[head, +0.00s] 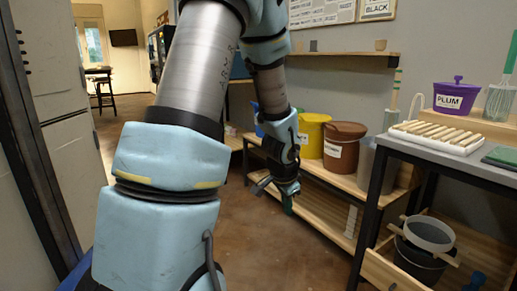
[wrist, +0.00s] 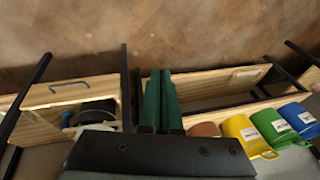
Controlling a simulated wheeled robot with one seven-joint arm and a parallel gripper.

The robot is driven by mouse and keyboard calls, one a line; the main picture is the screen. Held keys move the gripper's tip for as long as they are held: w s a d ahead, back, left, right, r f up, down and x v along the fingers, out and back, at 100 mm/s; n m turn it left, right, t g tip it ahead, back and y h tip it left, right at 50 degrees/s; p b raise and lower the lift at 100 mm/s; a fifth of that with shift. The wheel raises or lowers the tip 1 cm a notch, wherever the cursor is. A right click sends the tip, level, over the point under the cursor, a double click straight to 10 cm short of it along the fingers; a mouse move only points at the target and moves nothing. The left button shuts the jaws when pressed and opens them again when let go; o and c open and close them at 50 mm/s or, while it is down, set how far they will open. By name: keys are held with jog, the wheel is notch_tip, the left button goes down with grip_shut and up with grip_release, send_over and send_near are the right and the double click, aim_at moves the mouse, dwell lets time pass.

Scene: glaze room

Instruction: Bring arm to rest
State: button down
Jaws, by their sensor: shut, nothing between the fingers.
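My arm reaches forward from the middle of the head view and bends down at its far end. My gripper (head: 288,207) hangs in front of the low wooden shelf, over the brown floor. In the wrist view its two green fingers (wrist: 160,76) lie close together with nothing between them. The fingertips look clear of the shelf in both views, though the exact gap is hard to tell.
A yellow bucket (head: 312,136) and a brown bucket (head: 343,147) stand on the low shelf (head: 320,222). Open floor (head: 250,250) lies between shelf and arm.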

jog(key=s+a+r+n+g+y+p, duration=0.1)
jog(key=s+a+r+n, duration=0.3)
jog(key=s+a+n, duration=0.3)
jog(key=s+a+r+n+g, duration=0.1)
jog(key=s+a+r+n, duration=0.35)
jog(key=a, duration=0.35)
notch_tip(320, 180, up, 23)
jog(key=p, duration=2.4)
jog(key=shift+r, duration=0.1)
